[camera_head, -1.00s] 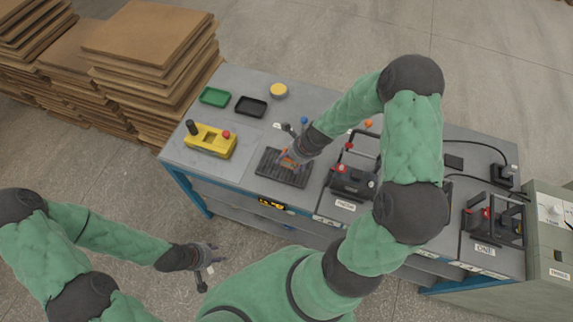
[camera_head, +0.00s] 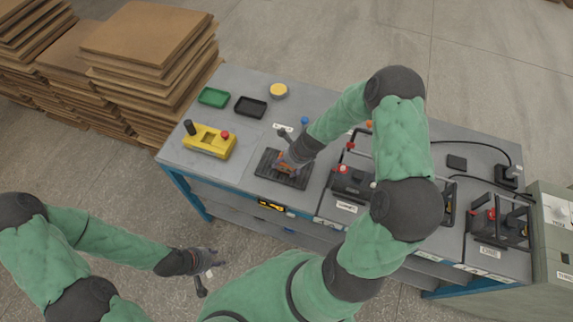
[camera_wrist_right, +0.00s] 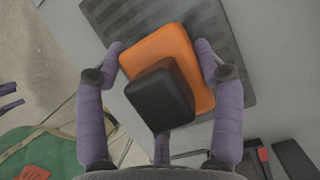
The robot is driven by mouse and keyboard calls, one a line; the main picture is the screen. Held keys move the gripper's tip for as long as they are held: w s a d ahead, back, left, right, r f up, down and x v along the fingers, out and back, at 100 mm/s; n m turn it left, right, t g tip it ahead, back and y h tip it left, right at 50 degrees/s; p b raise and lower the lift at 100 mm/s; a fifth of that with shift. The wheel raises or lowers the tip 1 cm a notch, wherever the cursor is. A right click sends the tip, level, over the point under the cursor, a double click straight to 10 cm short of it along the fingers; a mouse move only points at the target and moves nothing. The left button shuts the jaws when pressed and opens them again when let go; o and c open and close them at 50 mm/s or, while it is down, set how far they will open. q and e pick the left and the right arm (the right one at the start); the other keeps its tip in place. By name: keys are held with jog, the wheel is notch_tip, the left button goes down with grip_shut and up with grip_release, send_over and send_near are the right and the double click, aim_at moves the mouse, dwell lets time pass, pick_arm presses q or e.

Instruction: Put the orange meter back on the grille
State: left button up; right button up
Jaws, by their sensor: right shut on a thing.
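The orange meter (camera_wrist_right: 183,58) has a dark block on its face and sits between the fingers of my right gripper (camera_wrist_right: 160,60) in the right wrist view. My right gripper is shut on it. The dark ribbed grille (camera_wrist_right: 228,20) lies directly behind the meter in that view; I cannot tell whether they touch. In the head view the grille (camera_head: 268,168) lies on the workbench, with my right gripper (camera_head: 285,163) over its middle and mostly hiding the meter. My left gripper (camera_head: 218,262) hangs empty off the bench's front side, its fingers apart.
On the workbench (camera_head: 262,110) stand a yellow device (camera_head: 207,143), a green tray (camera_head: 214,97), a black tray (camera_head: 250,107) and a yellow round tub (camera_head: 279,90). Batteries (camera_head: 352,182) stand right of the grille. Stacked boards (camera_head: 150,50) lie behind left.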

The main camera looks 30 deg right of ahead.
jog(key=o, duration=1.4)
jog(key=shift+o, duration=0.2)
jog(key=shift+r, duration=0.25)
jog(key=p+v, duration=0.5)
jog(key=v, duration=0.7)
jog(key=s+a+f+n, duration=0.1)
jog(key=a+f+n, duration=0.2)
jog(key=n, duration=0.1)
jog(key=s+a+f+n+g, duration=0.1)
jog(key=s+a+f+n, duration=0.1)
jog(key=a+n, duration=0.2)
jog(key=s+a+f+n+g, duration=0.1)
jog(key=a+f+n, duration=0.2)
jog(key=n, duration=0.1)
jog(key=shift+s+a+f+n, duration=0.3)
jog(key=shift+s+a+n, duration=0.05)
jog(key=shift+s+n, duration=0.05)
jog(key=s+a+f+n+g+y, duration=0.1)
jog(key=s+a+f+n, duration=0.3)
jog(key=s+a+n, duration=0.3)
jog(key=a+n, duration=0.2)
jog(key=n, duration=0.3)
jog(key=shift+s+a+f+n, duration=0.3)
jog(key=shift+s+f+n, duration=0.1)
